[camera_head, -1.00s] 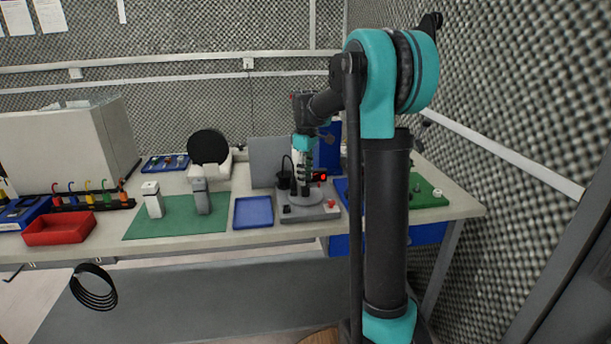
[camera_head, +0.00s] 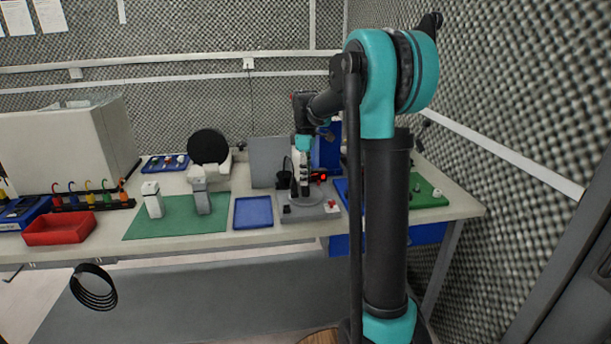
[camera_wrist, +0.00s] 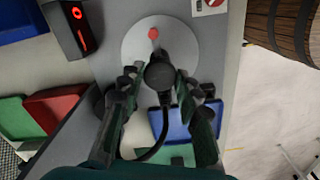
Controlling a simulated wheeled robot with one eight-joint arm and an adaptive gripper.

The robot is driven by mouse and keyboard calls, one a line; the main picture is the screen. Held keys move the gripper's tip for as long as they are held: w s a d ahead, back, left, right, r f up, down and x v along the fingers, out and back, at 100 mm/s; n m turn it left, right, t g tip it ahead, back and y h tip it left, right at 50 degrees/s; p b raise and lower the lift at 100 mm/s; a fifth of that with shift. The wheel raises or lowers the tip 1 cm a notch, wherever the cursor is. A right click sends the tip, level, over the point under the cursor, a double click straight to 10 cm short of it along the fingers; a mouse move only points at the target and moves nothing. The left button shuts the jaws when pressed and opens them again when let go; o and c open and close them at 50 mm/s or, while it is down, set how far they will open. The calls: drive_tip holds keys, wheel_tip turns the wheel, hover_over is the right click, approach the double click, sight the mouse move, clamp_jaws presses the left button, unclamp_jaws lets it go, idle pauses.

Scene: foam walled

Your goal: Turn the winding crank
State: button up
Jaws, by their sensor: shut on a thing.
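The winding crank device is a grey base (camera_head: 297,216) on the bench, with a pale round disc (camera_wrist: 137,42) on top. The disc bears a red mark (camera_wrist: 153,33). The crank's black round knob (camera_wrist: 160,76) sits near the disc's edge in the wrist view. My gripper (camera_wrist: 159,80) points down over the device, with one finger on each side of the knob, shut on it. In the head view my gripper (camera_head: 303,187) hides most of the disc and the knob.
A black box with a lit red display (camera_wrist: 81,26) stands close beside the disc. A red control (camera_wrist: 213,3) is on the base's corner. A blue tray (camera_head: 253,212) lies left of the device, then a green mat (camera_head: 165,226). A dark cable (camera_wrist: 153,152) runs nearby.

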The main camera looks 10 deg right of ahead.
drive_tip(key=o, duration=1.2)
drive_tip(key=shift+c, duration=0.2)
wheel_tip(320, 180, up, 12)
drive_tip(key=s+d+f+m+t, duration=0.2)
drive_tip(key=s+f+m, duration=0.4)
drive_tip(key=s+f, duration=0.7)
drive_tip(key=s+d+f+m+t, duration=0.2)
drive_tip(key=s+f+m, duration=0.5)
drive_tip(key=s+f, duration=0.6)
drive_tip(key=s, duration=0.4)
drive_tip(key=shift+s+f+m, duration=0.3)
drive_tip(key=shift+s+f, duration=0.1)
